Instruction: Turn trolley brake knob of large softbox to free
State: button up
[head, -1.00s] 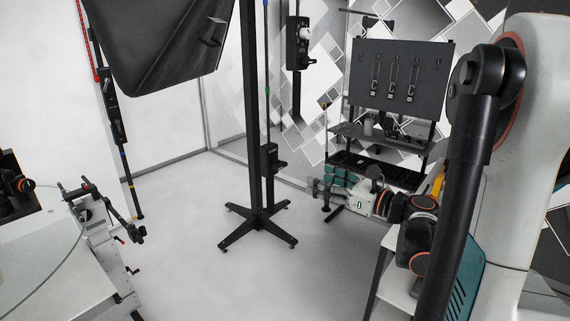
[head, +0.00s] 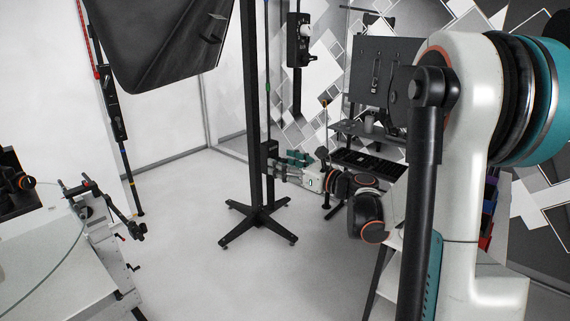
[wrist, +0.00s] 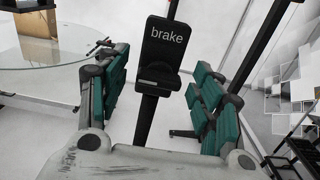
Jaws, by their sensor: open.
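The large softbox (head: 165,40) hangs at the upper left of the head view, by a black stand post (head: 252,110) with a cross-shaped foot (head: 258,224). The black brake box (head: 269,149) sits low on the stand. In the wrist view the brake box (wrist: 166,42) reads "brake", and its dark knob (wrist: 160,78) shows below the word. My gripper (head: 288,163) is just right of the box in the head view. In the wrist view my gripper (wrist: 163,100) is open, its teal-padded fingers on either side of the knob, with no contact visible. The knob's exact setting is unclear.
A round glass turntable (head: 35,245) stands at the lower left, also seen in the wrist view. A tool rack (head: 372,70) and shelves stand behind my arm. Another black control box (head: 298,42) hangs on a pole at the back. The floor around the foot is clear.

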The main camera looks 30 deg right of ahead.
jog(key=shift+c, duration=0.2)
jog(key=c, duration=1)
jog(key=shift+n, duration=0.4)
jog(key=n+b, duration=0.1)
jog(key=n, duration=0.4)
jog(key=n+b, duration=0.2)
jog(key=n, duration=0.4)
jog(key=n+b, duration=0.2)
jog(key=n, duration=0.4)
jog(key=shift+a+f, duration=0.2)
jog(key=shift+a, duration=0.05)
